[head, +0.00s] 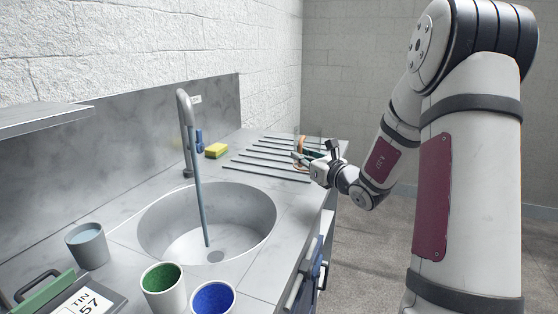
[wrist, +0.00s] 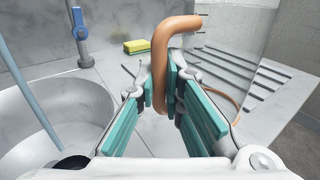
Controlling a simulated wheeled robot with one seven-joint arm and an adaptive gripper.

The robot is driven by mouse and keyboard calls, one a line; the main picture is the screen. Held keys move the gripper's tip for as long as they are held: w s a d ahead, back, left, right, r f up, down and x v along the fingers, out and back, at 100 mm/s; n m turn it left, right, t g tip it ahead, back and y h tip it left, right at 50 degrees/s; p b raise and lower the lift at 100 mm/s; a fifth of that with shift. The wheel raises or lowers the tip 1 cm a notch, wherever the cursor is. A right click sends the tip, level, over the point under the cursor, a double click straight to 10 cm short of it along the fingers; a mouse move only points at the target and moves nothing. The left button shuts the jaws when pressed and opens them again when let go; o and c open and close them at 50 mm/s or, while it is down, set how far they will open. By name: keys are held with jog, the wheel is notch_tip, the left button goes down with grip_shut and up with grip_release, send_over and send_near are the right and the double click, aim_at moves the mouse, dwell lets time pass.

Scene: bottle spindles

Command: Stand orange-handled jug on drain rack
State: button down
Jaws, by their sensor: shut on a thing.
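The jug is clear and see-through, with a thick orange handle (wrist: 158,65). In the wrist view the handle rises between the teal finger pads of my gripper (wrist: 161,88), which is shut on it. The clear body (wrist: 222,50) lies beyond the fingers to the right, its outline faint. In the head view my gripper (head: 312,163) and the orange handle (head: 301,146) are at the far right end of the counter, over the drain rack (head: 262,163). The rack's dark parallel bars also show in the wrist view (wrist: 262,68). I cannot tell whether the jug's base touches them.
A round sink (head: 180,240) with a tall tap (head: 184,125) lies left of the rack. A yellow-green sponge (head: 216,150) sits behind it. A grey cup (head: 87,246), a green-lined cup (head: 163,285) and a blue-lined cup (head: 213,298) stand in front.

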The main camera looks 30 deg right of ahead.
jog(key=shift+w+d+f+b, duration=0.35)
jog(key=shift+w+f, duration=0.45)
jog(key=shift+w, duration=1.85)
jog(key=shift+w+d+f+b, duration=0.4)
jog(key=shift+w+f, duration=0.45)
jog(key=shift+w, duration=1.8)
jog(key=shift+w+d+f+b, duration=0.35)
jog(key=shift+w+f, duration=0.45)
jog(key=shift+w, duration=1.85)
jog(key=shift+f, duration=0.15)
jog(key=c, duration=1.7)
grip_release()
